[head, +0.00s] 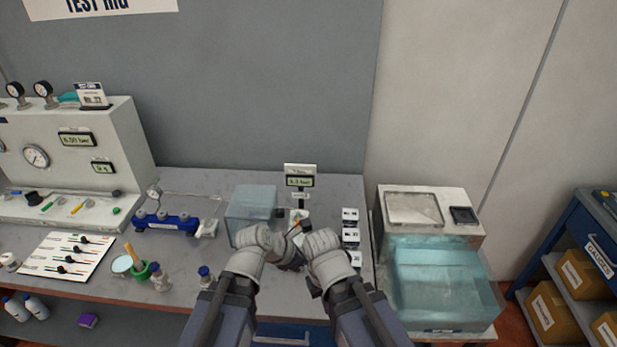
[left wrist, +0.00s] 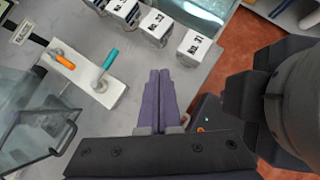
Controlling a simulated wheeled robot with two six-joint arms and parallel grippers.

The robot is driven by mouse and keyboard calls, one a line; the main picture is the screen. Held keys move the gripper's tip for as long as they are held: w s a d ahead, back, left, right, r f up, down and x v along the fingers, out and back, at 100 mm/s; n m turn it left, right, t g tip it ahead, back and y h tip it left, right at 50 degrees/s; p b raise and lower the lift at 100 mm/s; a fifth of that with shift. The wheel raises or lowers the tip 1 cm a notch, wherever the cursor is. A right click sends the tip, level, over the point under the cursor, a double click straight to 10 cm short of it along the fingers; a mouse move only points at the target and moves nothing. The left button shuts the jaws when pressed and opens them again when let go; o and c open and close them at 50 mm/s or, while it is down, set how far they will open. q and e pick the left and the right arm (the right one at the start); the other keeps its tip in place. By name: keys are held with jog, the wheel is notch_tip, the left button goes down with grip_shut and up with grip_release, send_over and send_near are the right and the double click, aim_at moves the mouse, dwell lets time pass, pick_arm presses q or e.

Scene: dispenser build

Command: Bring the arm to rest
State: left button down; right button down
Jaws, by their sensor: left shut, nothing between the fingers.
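In the head view my two arms reach in over the bench's front edge and their wrists almost meet in the middle. My left gripper (left wrist: 160,75) shows in the left wrist view with its purple fingers together and nothing between them, above the grey bench top. It is apart from the white block (left wrist: 85,75) with an orange and a teal lever. My right gripper is mostly hidden behind its own wrist in the head view, and its fingers cannot be made out.
White numbered boxes (head: 350,236) stand right of my arms. A clear box (head: 252,205) stands behind my left wrist. A small display (head: 300,181) is at the back. A clear teal tank (head: 445,283) stands right.

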pick_arm(q)
jog(key=shift+a, duration=0.1)
jog(key=s+a+f+m+g+y, duration=0.2)
jog(key=a+f+m+y, duration=0.1)
jog(key=a+m, duration=0.8)
jog(key=s+a+f+m+g+y, duration=0.15)
jog(key=a+m+y, duration=0.25)
jog(key=a+m, duration=0.7)
jog(key=s+d+f+m+b, duration=0.1)
jog(key=s+d+m, duration=0.2)
jog(key=d, duration=0.4)
jog(key=s+d+f+m+b, duration=0.1)
jog(key=s+d+f+m, duration=0.1)
jog(key=d, duration=0.5)
jog(key=shift+s+m+g+y+b, duration=0.4)
jog(key=shift+s+m+g, duration=0.05)
jog(key=shift+s+m, duration=0.15)
jog(key=shift+f, duration=0.1)
dwell(3.6)
